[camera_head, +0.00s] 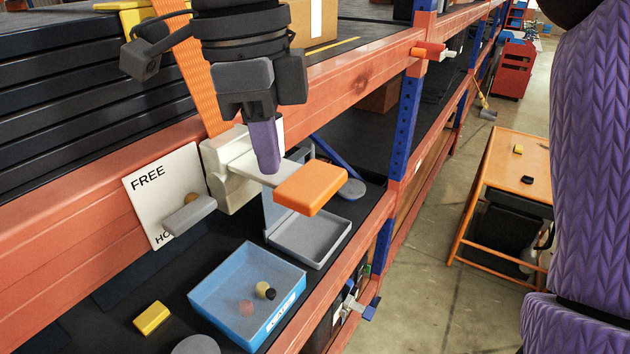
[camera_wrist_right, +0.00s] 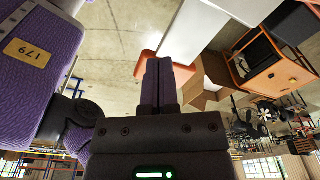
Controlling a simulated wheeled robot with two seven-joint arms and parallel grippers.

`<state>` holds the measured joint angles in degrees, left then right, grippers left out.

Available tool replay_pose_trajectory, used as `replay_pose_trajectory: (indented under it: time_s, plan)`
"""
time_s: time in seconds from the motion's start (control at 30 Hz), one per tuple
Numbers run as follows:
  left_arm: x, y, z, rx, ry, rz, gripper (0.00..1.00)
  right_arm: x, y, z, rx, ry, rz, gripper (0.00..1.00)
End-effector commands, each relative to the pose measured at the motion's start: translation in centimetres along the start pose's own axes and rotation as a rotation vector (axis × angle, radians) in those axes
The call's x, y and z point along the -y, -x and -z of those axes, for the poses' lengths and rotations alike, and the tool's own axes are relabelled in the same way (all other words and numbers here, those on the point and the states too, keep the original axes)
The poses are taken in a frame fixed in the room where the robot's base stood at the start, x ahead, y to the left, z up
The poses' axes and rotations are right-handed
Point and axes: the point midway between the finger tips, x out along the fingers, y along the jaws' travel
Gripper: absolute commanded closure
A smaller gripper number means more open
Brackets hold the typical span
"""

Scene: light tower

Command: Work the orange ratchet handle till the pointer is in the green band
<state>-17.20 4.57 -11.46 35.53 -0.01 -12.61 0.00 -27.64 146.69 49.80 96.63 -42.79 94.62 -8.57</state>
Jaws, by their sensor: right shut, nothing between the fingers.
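The orange ratchet handle (camera_head: 312,188) sticks out to the right from a pale ratchet body (camera_head: 226,172) on the shelf beam. An orange strap (camera_head: 197,75) runs up from that body. My right gripper (camera_head: 267,165) points down with its purple fingers together and empty, at the pale arm just left of the orange grip. I cannot tell whether it touches. The right wrist view shows the shut fingers (camera_wrist_right: 158,85) with an orange part partly behind them. The pointer and green band cannot be made out. My left gripper is not in view.
A white plate reading FREE (camera_head: 148,182) with a grey lever (camera_head: 188,214) stands left of the ratchet. Below are a grey tray (camera_head: 318,250), a blue bin (camera_head: 215,292) with small items, and a yellow block (camera_head: 151,318). A blue upright (camera_head: 407,125) stands right.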

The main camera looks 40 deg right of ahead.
Motion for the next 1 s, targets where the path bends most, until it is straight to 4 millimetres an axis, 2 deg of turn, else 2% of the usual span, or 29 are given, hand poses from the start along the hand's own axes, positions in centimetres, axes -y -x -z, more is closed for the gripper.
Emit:
replay_pose_trajectory:
  time_s: [0.1, 0.3, 1.0]
  plan:
    - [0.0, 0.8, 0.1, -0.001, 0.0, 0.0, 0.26, 0.0, 2.8, 0.1, 0.002, 0.001, -0.001, 1.0]
    - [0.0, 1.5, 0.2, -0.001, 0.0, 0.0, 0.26, 0.0, 5.3, 0.2, 0.001, 0.0, -0.001, 1.0]
    - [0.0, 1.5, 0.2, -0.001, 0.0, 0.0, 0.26, 0.0, 5.6, 0.2, -0.001, -0.001, 0.0, 1.0]
